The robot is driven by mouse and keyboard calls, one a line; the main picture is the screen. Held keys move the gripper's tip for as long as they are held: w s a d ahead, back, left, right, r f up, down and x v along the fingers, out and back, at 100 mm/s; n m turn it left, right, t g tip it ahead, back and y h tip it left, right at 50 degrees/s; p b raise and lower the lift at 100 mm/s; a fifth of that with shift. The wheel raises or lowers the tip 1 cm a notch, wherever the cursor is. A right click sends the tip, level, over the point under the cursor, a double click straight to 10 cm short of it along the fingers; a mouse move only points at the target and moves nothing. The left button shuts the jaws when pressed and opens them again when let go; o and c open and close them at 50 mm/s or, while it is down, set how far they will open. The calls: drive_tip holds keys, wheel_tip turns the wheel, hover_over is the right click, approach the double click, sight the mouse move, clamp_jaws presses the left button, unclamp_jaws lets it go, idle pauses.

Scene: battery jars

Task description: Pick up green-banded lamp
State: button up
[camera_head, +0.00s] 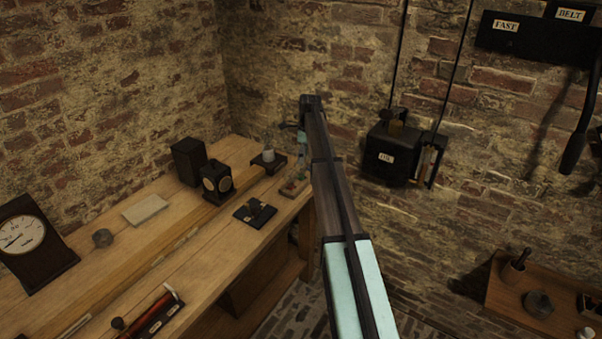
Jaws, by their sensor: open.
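I cannot make out a green band on any lamp in this view. A black box with a round pale face (216,180), perhaps a lamp, stands on the wooden bench. A small pale cylinder (268,155) sits on a dark base near the bench's far end. A small block with reddish and greenish parts (293,187) lies at the bench's right edge, partly behind my arm. My arm rises through the middle of the view.
The bench (205,226) also holds a dial gauge (22,236), a black box (188,160), a pale slab (145,208), a black plate with a small fitting (255,212) and a red-and-black instrument (153,314). A wall box (390,153) hangs right of my arm. A shelf (510,303) is lower right.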

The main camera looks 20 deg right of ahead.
drive_tip(key=p, duration=0.2)
hover_over(300, 177)
drive_tip(key=w, duration=0.1)
drive_tip(key=shift+d+f, duration=0.15)
drive_tip(key=shift+f, duration=1.1)
drive_tip(key=shift+d+f, duration=0.15)
drive_tip(key=shift+f, duration=1.1)
drive_tip(key=c, duration=0.8)
